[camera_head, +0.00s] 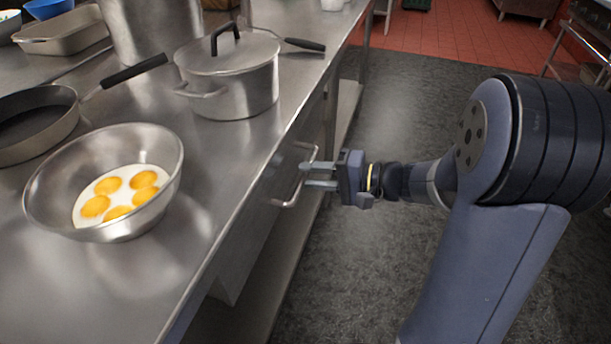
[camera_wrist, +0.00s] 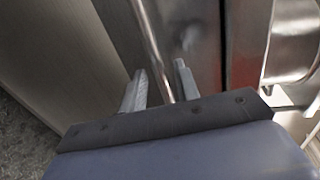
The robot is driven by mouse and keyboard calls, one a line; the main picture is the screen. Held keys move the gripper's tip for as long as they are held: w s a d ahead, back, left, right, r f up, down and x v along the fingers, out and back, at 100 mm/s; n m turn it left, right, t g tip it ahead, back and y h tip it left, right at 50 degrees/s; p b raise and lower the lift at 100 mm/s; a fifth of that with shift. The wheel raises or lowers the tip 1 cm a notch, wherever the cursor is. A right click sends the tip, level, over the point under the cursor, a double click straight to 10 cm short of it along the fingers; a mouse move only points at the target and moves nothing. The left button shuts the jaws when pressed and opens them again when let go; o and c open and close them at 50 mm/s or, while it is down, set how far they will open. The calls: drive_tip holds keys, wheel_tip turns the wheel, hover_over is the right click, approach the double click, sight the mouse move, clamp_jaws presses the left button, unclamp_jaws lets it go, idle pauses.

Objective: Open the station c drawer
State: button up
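The drawer (camera_head: 262,212) is under the steel counter edge, with a bar handle (camera_head: 297,181) on its front. It looks flush with the counter front, but I cannot tell for certain. My gripper (camera_head: 312,174) reaches the handle from the right with its two fingers pointing at the drawer. In the wrist view the handle bar (camera_wrist: 158,52) runs between the two fingertips of my gripper (camera_wrist: 160,82). The fingers are apart, one on each side of the bar, with a visible gap. I cannot tell whether either finger touches the bar.
On the steel counter (camera_head: 160,275) stand a bowl with eggs (camera_head: 60,177), a lidded pot (camera_head: 235,90) and a frying pan (camera_head: 35,145). A lower shelf (camera_head: 245,310) runs below the drawer. The grey floor (camera_head: 400,100) to the right is clear.

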drive_tip(key=shift+x, duration=1.1)
drive_tip(key=shift+c, duration=0.3)
clamp_jaws()
